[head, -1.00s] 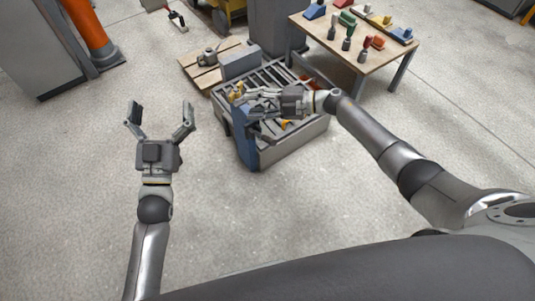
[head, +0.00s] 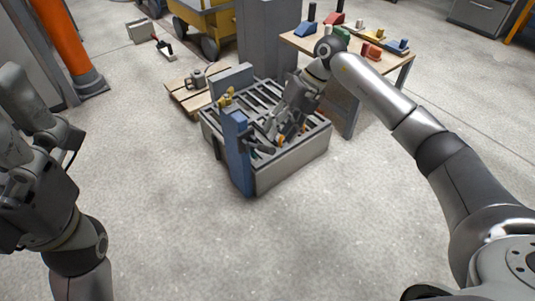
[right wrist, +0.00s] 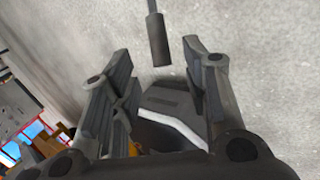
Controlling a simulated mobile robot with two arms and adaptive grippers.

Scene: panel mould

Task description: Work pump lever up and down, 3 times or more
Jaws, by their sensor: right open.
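The mould machine (head: 290,165) is a grey box with a slatted top and a blue post (head: 237,150) at its front left corner. The pump lever (head: 262,148), a short dark handle, sticks out near the post. My right gripper (head: 272,130) is above the slats, close to the lever, pointing down. In the right wrist view the fingers (right wrist: 160,65) are open, and a thin rod with a dark grip (right wrist: 159,42) shows ahead between the fingertips, apart from both. My left gripper (head: 45,110) is large at the left edge, far from the machine; its jaw gap is unclear.
A wooden table (head: 300,42) with coloured blocks stands behind the machine at the right. A pallet (head: 186,98) with a grey part lies behind left. An orange column (head: 62,40) and a yellow cart (head: 205,20) are further back. The floor in front is clear.

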